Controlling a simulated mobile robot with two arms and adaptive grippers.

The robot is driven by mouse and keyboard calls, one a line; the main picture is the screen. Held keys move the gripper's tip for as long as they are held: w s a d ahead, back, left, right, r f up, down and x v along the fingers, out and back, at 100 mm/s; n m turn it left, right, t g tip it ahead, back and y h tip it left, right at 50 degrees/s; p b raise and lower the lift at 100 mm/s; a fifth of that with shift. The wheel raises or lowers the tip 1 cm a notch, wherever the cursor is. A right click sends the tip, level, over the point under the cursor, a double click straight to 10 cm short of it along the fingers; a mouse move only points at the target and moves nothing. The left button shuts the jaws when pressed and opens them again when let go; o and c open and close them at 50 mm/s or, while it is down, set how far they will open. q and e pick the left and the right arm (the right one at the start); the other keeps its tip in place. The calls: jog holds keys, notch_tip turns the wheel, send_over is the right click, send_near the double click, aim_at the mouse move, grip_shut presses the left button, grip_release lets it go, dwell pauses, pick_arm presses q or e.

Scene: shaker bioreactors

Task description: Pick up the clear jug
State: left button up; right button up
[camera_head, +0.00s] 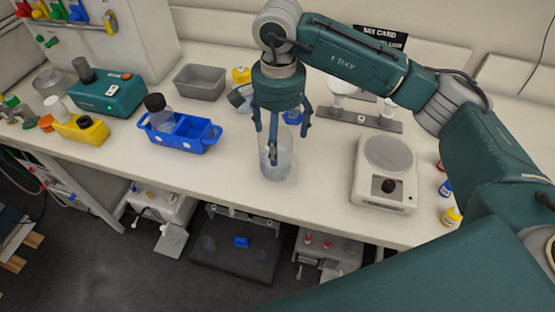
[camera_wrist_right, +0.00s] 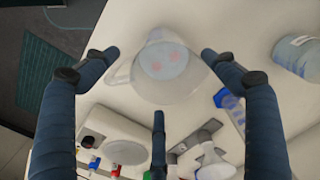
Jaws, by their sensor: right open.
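The clear jug (camera_head: 277,163) stands upright on the white bench near its front edge. In the wrist view the jug (camera_wrist_right: 165,72) shows from above, with its handle at the left of its body and faint red spots seen through it. My right gripper (camera_head: 280,140) points down over the jug with its fingers spread. In the wrist view the open fingers (camera_wrist_right: 160,75) are spread around the jug's outline, with nothing gripped. I cannot tell whether any finger touches it. My left gripper is not in view.
A blue rack (camera_head: 185,140) holding a dark-capped bottle stands to the left. A white balance (camera_head: 384,175) stands to the right. Small coloured bottles (camera_head: 446,188) stand at far right.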

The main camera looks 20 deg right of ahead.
aim_at(279, 146)
notch_tip(279, 146, down, 4)
jog(key=shift+r+p, duration=0.25)
jog(key=shift+p, duration=0.15)
jog(key=f+p, duration=0.2)
jog(key=f, duration=0.1)
jog(key=f+p, duration=0.1)
jog(key=shift+w+a+f, duration=0.2)
jog(key=shift+a+f, duration=0.15)
jog(key=shift+w+f, duration=0.1)
jog(key=shift+f, duration=0.25)
jog(key=c, duration=1.5)
jog(key=shift+c, duration=1)
jog(key=shift+r, duration=0.1)
jog(key=shift+r, duration=0.1)
